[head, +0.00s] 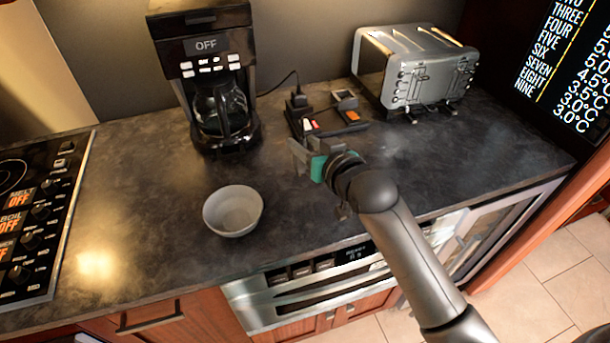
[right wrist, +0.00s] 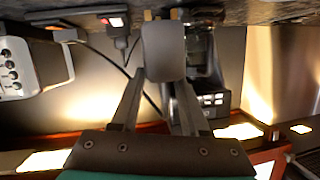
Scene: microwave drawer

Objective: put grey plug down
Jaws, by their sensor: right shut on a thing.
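My right gripper (head: 302,156) reaches over the counter just in front of the power strip (head: 338,131). In the right wrist view, my right gripper (right wrist: 160,88) is shut on the grey plug (right wrist: 163,52), a rounded grey block between the fingertips. The counter surface lies close beyond the plug in that view; I cannot tell whether they touch. In the head view the plug is hard to tell apart from the grey fingers. My left gripper is not in view.
A black plug (head: 298,99) and a grey-topped item (head: 345,98) are at the strip. A coffee maker (head: 220,115) stands left, a toaster (head: 415,70) right. A grey bowl (head: 233,211) sits at front left. The counter right of my gripper (head: 480,150) is clear.

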